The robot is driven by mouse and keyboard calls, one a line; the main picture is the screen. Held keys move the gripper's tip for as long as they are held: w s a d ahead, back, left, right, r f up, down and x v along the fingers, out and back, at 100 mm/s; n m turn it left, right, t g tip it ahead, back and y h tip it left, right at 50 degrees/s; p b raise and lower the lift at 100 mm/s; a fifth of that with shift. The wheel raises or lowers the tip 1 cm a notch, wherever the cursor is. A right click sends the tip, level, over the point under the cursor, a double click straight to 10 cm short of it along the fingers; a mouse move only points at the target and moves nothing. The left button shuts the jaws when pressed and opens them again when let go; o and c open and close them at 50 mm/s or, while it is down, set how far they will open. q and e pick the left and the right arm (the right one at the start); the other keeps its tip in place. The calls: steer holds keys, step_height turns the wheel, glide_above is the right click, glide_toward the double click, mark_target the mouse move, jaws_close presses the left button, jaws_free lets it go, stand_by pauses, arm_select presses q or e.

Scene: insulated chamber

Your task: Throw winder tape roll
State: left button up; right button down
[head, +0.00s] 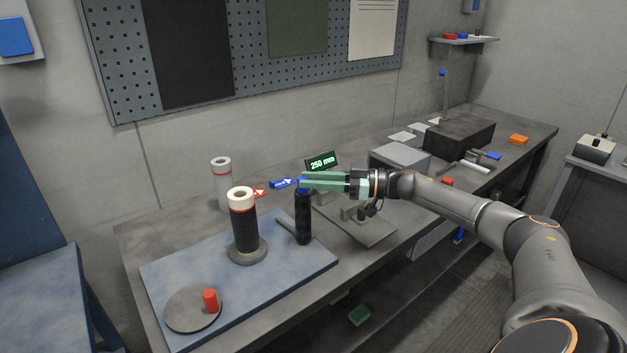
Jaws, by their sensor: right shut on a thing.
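A black roll (245,232) with a white top and a red band stands upright on a round grey base on the blue-grey mat. A black ribbed post (303,222) with a blue top (302,186) stands to its right. My right gripper (304,181), with long pale green fingers, reaches in from the right and is shut at the blue top of the post. The fingers partly hide the blue top. A blue arrow (283,183) and a red arrow (259,193) show between the roll and the post. My left gripper is not in view.
A blue-grey mat (190,262) covers the near left of the bench. It bears a round grey disc (184,316) with a red peg (210,300). A pale roll (221,182) stands behind. A "250 mm" display (322,161) is behind my fingers. Grey boxes (400,156) stand to the right.

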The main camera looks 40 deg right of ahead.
steer(key=shift+d, duration=0.1)
steer(key=c, duration=0.9)
jaws_free()
steer(key=b+v, duration=0.2)
steer(key=v, duration=1)
steer(key=shift+s+d, duration=0.2)
